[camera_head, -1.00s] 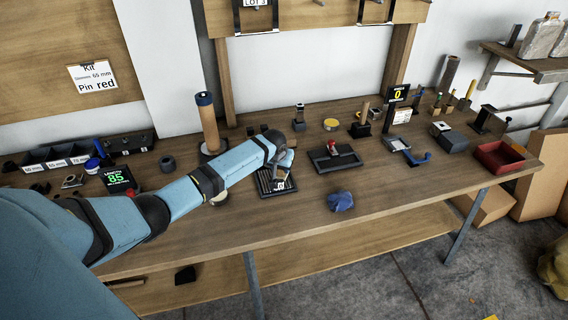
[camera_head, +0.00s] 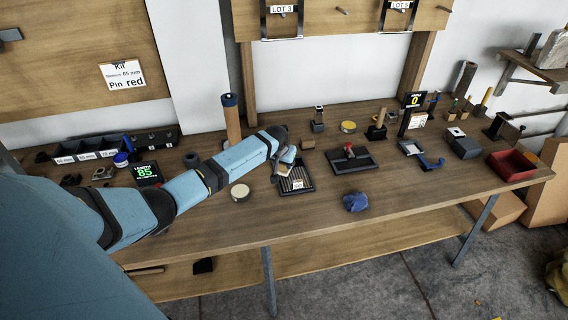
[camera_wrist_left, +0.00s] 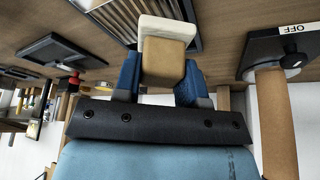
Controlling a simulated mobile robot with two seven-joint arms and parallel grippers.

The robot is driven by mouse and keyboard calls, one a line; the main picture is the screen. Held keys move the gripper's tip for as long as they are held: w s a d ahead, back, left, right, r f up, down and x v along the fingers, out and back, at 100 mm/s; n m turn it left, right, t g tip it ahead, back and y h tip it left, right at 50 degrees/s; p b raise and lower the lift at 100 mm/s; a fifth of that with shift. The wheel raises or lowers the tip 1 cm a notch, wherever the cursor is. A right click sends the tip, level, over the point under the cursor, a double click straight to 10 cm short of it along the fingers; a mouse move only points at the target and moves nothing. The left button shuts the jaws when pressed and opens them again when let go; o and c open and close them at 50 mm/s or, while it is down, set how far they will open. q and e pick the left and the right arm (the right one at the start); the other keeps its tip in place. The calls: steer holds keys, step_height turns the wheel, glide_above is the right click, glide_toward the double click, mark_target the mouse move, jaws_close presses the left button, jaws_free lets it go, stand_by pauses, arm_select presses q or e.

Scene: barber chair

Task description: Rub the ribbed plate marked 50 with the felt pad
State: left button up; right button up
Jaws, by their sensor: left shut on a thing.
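The ribbed plate (camera_head: 297,176) lies in a dark frame on the bench; its small white label seems to read 50. My left gripper (camera_head: 286,164) is over the plate's far left part. In the left wrist view the blue fingers of my left gripper (camera_wrist_left: 161,80) are shut on the tan block of the felt pad (camera_wrist_left: 168,28), whose pale felt faces the ribbed plate (camera_wrist_left: 112,12). The pad overlaps the ribs in the picture; I cannot tell whether it touches them. My right gripper is not in view.
A black tray with a red-handled tool (camera_head: 350,160) stands right of the plate. A crumpled blue cloth (camera_head: 356,202) lies in front of it. The front bench strip is mostly clear.

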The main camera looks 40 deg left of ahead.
arm_select(q)
step_height(320, 180, up, 3)
steer(key=shift+a+p, duration=0.1)
steer(key=shift+p, duration=0.95)
steer(key=shift+r+p, duration=0.55)
steer(key=shift+r, duration=0.2)
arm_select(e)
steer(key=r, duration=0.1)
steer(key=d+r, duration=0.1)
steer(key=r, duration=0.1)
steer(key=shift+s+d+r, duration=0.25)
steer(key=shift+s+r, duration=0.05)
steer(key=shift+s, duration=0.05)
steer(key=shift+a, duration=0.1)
